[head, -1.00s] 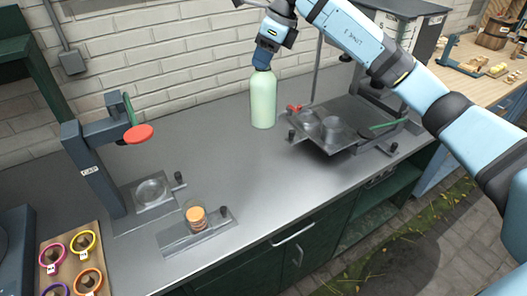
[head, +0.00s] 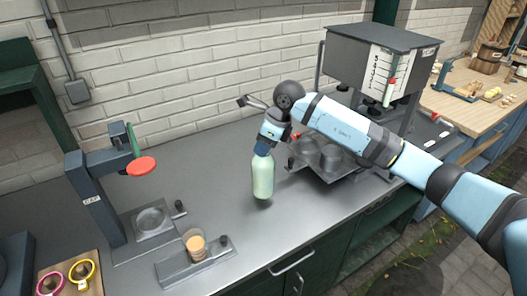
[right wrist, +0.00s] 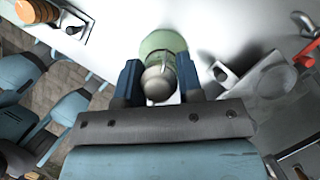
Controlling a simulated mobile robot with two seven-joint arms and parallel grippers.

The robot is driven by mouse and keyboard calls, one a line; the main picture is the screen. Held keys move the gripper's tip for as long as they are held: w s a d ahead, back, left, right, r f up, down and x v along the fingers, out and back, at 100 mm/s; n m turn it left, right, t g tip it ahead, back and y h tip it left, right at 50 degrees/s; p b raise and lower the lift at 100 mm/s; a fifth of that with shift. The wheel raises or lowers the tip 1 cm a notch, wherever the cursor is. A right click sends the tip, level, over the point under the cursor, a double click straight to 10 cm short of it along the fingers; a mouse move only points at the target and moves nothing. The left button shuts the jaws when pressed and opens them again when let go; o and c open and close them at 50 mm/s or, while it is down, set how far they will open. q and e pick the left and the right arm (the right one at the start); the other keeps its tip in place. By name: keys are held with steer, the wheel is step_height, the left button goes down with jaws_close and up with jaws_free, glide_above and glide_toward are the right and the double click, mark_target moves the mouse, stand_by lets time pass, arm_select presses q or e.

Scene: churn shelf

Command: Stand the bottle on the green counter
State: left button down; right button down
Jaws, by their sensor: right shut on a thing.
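The pale green bottle (head: 263,176) is upright over the grey top of the green counter (head: 232,229). A dark shadow lies close to its base; I cannot tell whether it touches the top. My right gripper (head: 265,145) is shut on the bottle's upper end from above. In the right wrist view the bottle (right wrist: 162,42) and its grey cap sit between the two blue fingers of my gripper (right wrist: 160,72). My left gripper is not in view.
A press with a red disc (head: 141,166) stands at the left. Right of the bottle is a grey dispenser (head: 375,55) with metal cups (head: 330,157). A wooden bench (head: 465,98) stands at far right.

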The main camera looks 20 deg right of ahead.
mark_target(263, 170)
step_height(263, 170, down, 3)
steer(key=shift+r, duration=0.15)
steer(key=c, duration=0.8)
jaws_free()
steer(key=shift+o, duration=0.2)
